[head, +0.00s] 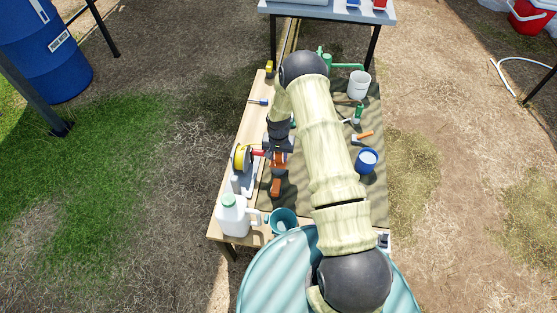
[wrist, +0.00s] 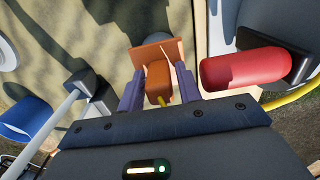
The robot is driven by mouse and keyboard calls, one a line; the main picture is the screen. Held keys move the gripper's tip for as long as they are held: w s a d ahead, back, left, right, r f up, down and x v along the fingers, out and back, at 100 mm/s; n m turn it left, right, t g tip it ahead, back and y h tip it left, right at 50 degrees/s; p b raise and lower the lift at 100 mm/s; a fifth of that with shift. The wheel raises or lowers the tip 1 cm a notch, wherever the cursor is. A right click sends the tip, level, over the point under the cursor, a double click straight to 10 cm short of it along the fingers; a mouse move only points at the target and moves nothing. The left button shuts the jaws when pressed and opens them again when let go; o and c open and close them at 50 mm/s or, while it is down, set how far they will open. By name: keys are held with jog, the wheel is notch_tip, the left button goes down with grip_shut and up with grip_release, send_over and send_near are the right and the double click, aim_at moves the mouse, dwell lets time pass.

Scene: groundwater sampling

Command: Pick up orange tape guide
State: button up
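The orange tape guide (wrist: 158,78) shows in the wrist view as a block with a wider plate at its far end. My gripper (wrist: 158,88) has its two purple fingers on either side of the block, with narrow gaps, so it looks open around it. A bit of yellow shows at the block's near end. In the head view my gripper (head: 280,146) is over the left part of the table, with the orange guide (head: 279,160) just below it, partly hidden by my wrist.
A yellow tape reel (head: 241,158) with a red handle (wrist: 240,70) stands close beside the gripper. A white jug (head: 233,216) and a teal cup (head: 284,220) stand nearer. A blue cup (head: 367,160), an orange-handled tool (head: 364,135) and a white bucket (head: 359,85) are right of my arm.

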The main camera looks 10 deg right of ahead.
grip_shut()
notch_tip(320, 180, up, 18)
jog(key=p, duration=0.2)
dwell(0.8)
jog(key=s+r+n, duration=0.2)
jog(key=s+n, duration=0.2)
jog(key=s, duration=0.2)
jog(key=shift+s+n, duration=0.3)
jog(key=shift+a, duration=0.1)
